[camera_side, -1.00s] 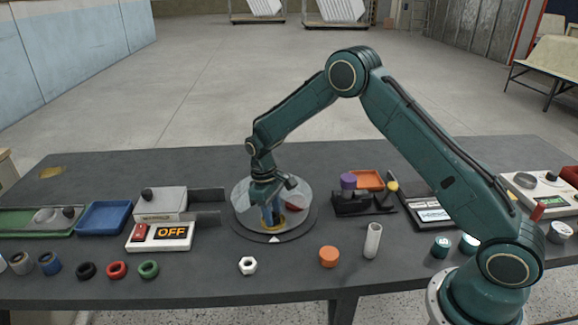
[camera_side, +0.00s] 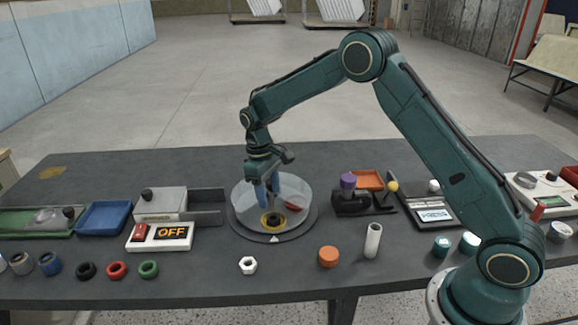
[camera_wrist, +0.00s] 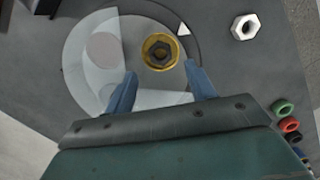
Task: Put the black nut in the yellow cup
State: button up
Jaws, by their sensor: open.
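The yellow cup (camera_side: 280,220) is a low round ring on a turntable with clear walls. In the wrist view the yellow cup (camera_wrist: 148,58) shows a dark six-sided piece inside it, which looks like the black nut (camera_wrist: 160,55). In the side view the cup's middle looks dark. My gripper (camera_side: 267,203) hangs over the turntable, just above the cup. Its blue fingers are apart and empty; in the wrist view my gripper (camera_wrist: 164,80) has the cup between and just beyond its fingertips.
A white nut (camera_side: 248,265) and an orange cap (camera_side: 328,256) lie on the front of the table. Black (camera_side: 86,271), red (camera_side: 117,270) and green (camera_side: 149,268) rings lie at left. The OFF switch box (camera_side: 160,237) stands left of the turntable (camera_side: 240,232).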

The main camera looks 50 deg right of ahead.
notch_tip(320, 180, up, 6)
jog(key=shift+w+a, duration=0.15)
jog(key=shift+w, duration=0.3)
jog(key=shift+r, duration=0.15)
jog(key=s+r+m+t, duration=0.1)
jog(key=s+r+t, duration=0.2)
jog(key=s+r, duration=1.15)
jog(key=s+m+t, duration=0.2)
jog(key=s+t, duration=0.2)
jog(key=s, duration=1.6)
jog(key=shift+a+r, duration=0.2)
jog(key=shift+r, duration=0.25)
